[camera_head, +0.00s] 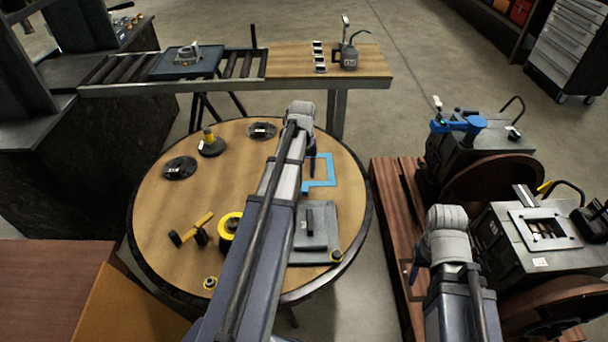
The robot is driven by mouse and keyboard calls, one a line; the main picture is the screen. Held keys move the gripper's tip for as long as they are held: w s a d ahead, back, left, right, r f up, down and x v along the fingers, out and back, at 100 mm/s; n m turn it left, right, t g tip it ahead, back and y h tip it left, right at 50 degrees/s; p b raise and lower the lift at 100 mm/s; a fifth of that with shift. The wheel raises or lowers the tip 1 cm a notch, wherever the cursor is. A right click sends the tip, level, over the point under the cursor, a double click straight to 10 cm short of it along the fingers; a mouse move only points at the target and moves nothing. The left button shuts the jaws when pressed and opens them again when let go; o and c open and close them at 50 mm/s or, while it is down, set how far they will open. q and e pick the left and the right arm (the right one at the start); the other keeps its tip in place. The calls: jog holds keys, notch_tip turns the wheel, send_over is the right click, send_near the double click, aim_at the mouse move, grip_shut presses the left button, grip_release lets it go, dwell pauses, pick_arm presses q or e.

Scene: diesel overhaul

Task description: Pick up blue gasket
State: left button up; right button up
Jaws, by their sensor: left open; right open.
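The blue gasket (332,171), a flat angular frame, lies on the round wooden table (232,178), right of the table's middle. My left arm reaches across the table and hides part of the gasket's left side. My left gripper (311,172) points down at the gasket's left side, small and dark; it is open, and I cannot tell whether it touches the gasket. My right gripper (413,274) hangs low over the reddish wooden pallet at the right. It is open and away from the gasket.
The table also holds a hammer (192,229), dark round parts (180,168), a yellow-ringed part (229,224) and a grey plate (316,240). A roller conveyor bench (365,82) stands behind. Engine blocks (500,240) stand at the right near my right arm.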

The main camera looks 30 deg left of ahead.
aim_at(305, 188)
pick_arm(q)
jog(key=shift+w+d+f+b, duration=0.15)
jog(key=shift+f+b, duration=1.45)
jog(key=shift+f, duration=0.2)
jog(key=shift+w+d+f+b, duration=0.1)
jog(key=shift+f+b, duration=1.5)
jog(key=shift+f, duration=0.15)
jog(key=shift+r, duration=0.1)
grip_shut()
